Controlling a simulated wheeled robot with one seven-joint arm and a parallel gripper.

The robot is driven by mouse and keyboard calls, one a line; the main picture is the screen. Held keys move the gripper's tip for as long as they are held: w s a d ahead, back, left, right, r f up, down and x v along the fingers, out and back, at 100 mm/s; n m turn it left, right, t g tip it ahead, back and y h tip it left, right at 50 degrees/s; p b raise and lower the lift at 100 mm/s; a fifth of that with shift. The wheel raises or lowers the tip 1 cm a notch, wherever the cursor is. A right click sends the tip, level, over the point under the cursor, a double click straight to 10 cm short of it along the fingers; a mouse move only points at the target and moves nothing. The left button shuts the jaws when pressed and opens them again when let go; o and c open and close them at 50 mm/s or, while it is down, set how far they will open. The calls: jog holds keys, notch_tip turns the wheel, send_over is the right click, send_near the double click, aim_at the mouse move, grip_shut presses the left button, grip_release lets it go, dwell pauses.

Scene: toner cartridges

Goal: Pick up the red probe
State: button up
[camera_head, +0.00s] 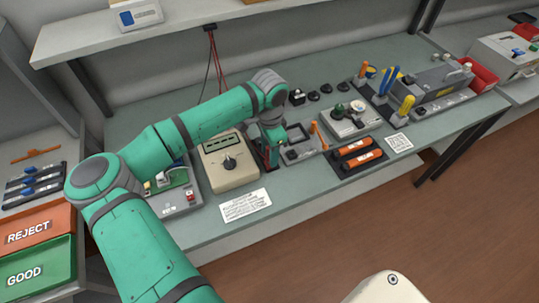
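My green arm reaches over the bench from the lower left, and my gripper (272,160) points down just right of the beige multimeter (229,165). A thin red sliver, which looks like the red probe (267,154), shows at the gripper beside the meter's right edge. Most of it is hidden by the gripper and wrist. The fingers are too small and dark to tell whether they are open or shut on it.
A printed card (245,205) lies in front of the meter. A test board (176,192) stands left of it, partly behind my arm. Right are a grey tray (304,153) and orange cartridges (362,159) in a black holder. Reject (35,232) and good (37,273) bins stand far left.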

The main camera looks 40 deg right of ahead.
jog(key=shift+f, duration=0.7)
grip_shut()
jog(key=shift+r, duration=0.1)
